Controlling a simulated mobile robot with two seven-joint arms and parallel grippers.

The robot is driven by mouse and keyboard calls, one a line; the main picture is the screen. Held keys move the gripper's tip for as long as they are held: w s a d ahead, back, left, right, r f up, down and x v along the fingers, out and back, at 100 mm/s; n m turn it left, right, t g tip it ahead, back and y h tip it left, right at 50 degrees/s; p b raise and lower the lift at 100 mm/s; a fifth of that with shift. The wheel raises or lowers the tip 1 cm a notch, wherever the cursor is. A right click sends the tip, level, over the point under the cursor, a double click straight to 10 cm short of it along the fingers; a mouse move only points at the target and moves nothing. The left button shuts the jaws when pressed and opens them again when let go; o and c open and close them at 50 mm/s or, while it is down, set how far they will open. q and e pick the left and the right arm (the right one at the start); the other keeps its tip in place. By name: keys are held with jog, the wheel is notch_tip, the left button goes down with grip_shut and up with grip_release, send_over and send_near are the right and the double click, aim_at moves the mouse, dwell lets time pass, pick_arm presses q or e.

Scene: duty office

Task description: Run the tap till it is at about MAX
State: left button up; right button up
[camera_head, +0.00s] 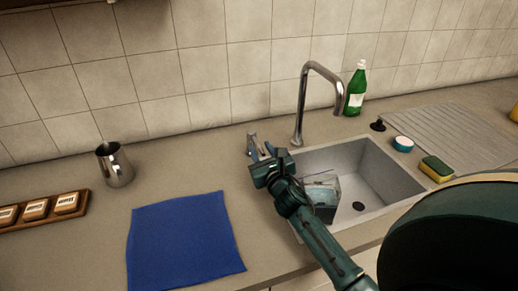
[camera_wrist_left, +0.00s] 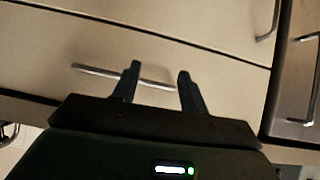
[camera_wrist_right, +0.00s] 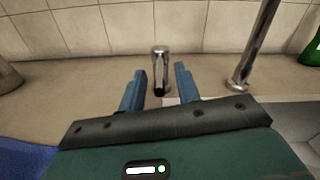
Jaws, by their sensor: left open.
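The tap spout (camera_head: 322,72) is a chrome arch over the grey sink (camera_head: 385,180); no stream shows beneath it. Its small chrome lever (camera_head: 252,143) stands on the counter left of the spout. A clear container (camera_head: 324,190) sits in the sink's left part, partly hidden by my right arm; its MAX mark and water level cannot be read. My right gripper (camera_head: 266,163) is open just in front of the lever. In the right wrist view the lever (camera_wrist_right: 160,72) shows beyond and between the fingertips (camera_wrist_right: 158,72). My left gripper (camera_wrist_left: 158,70) is open and empty before drawer fronts.
A blue cloth (camera_head: 185,240) and steel jug (camera_head: 114,165) lie left of the sink. A green bottle (camera_head: 356,90) stands behind it. A sponge (camera_head: 436,168), a blue-white tub (camera_head: 403,144) and a drainboard (camera_head: 450,130) are right. A drawer handle (camera_wrist_left: 95,71) is near my left gripper.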

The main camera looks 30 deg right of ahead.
aim_at(257, 144)
jog(key=shift+x, duration=1.2)
jog(key=shift+c, duration=0.5)
grip_shut()
